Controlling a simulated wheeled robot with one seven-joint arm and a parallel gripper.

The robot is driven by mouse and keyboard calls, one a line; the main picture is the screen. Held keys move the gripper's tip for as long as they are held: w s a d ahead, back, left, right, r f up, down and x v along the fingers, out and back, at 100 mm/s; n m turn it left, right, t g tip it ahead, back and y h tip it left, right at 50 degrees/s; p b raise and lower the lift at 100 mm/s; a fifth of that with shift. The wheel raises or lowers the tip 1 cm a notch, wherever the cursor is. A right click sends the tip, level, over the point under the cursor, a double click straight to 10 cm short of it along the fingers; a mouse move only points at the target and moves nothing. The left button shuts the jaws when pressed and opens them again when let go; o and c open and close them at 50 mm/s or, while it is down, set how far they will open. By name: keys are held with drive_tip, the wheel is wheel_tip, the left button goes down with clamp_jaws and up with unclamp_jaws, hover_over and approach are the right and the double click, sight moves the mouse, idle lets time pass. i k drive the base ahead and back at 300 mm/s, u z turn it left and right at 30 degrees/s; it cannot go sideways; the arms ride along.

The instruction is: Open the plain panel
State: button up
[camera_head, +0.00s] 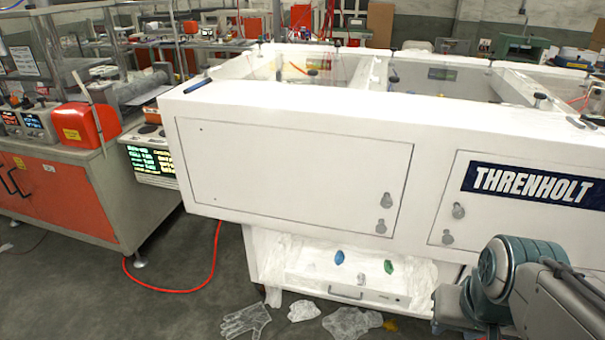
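The plain panel (285,172) is a white rectangular door on the front of a large white machine. It lies flush in its frame and looks shut. It has two round grey knobs or latches near its right edge, an upper one (386,200) and a lower one (380,227). Small dark dots show near its left edge. To its right is a second panel (505,222) with a dark THRENHOLT label (535,185) and two similar knobs. My arm shows at the lower right, in front of the machine. My gripper is not visible.
An orange and grey workbench (60,195) stands to the left, with a monitor unit (150,155) beside the machine. A red hose (190,288) runs on the floor. Clear film gloves (247,320) lie on the floor below an open tray (345,275).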

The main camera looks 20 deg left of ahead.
sight(340, 182)
drive_tip(key=z, duration=1.45)
drive_tip(key=k, duration=0.7)
drive_tip(key=u, duration=0.95)
drive_tip(key=i, duration=0.5)
drive_tip(key=z, duration=0.05)
